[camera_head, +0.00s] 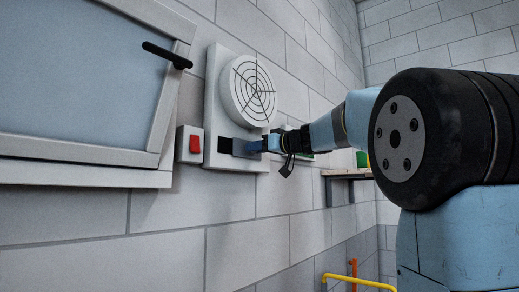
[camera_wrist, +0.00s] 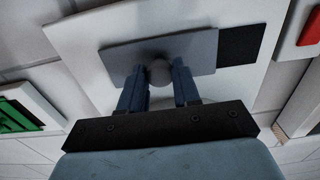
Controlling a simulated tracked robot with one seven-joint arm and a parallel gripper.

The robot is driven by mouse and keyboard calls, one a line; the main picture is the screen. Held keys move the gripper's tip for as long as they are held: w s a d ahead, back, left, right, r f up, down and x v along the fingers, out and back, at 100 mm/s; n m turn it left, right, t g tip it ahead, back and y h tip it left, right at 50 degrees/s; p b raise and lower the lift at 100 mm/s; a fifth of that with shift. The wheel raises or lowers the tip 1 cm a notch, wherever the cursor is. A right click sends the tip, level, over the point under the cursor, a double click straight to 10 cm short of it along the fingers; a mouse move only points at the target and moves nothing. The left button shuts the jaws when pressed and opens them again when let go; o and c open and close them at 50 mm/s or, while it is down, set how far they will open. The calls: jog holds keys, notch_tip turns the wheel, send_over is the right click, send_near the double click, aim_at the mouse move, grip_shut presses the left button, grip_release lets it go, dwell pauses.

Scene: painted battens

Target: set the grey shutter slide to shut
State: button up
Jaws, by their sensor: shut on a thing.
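The grey shutter slide (camera_head: 243,149) is a flat plate on a white wall panel (camera_head: 214,100), below a round vent grille (camera_head: 252,90). A dark opening (camera_head: 225,145) shows uncovered at the slide's left in the head view. In the wrist view the slide (camera_wrist: 117,60) has a small round knob (camera_wrist: 158,73), and the dark opening (camera_wrist: 240,45) is at its right. My gripper (camera_head: 261,146) is at the slide. In the wrist view its fingers (camera_wrist: 158,80) are on either side of the knob, shut on it.
A red switch (camera_head: 194,144) in a white box is just left of the panel. A window with a black handle (camera_head: 165,55) is further left. A shelf (camera_head: 345,172) and a yellow rail (camera_head: 356,281) are at the right. A green sign (camera_wrist: 20,118) shows in the wrist view.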

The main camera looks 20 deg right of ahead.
aim_at(235, 146)
grip_shut()
jog(key=shift+s+a, duration=0.55)
jog(key=shift+a, duration=0.35)
jog(key=shift+s+a, duration=0.6)
jog(key=shift+a, duration=0.25)
jog(key=shift+s+a, duration=0.55)
jog(key=shift+a, duration=0.35)
jog(key=o, duration=1)
grip_release()
jog(key=shift+s, duration=0.1)
jog(key=v, duration=1.3)
jog(key=shift+s+d+f, duration=0.1)
jog(key=shift+s+d, duration=0.15)
jog(key=shift+s, duration=0.05)
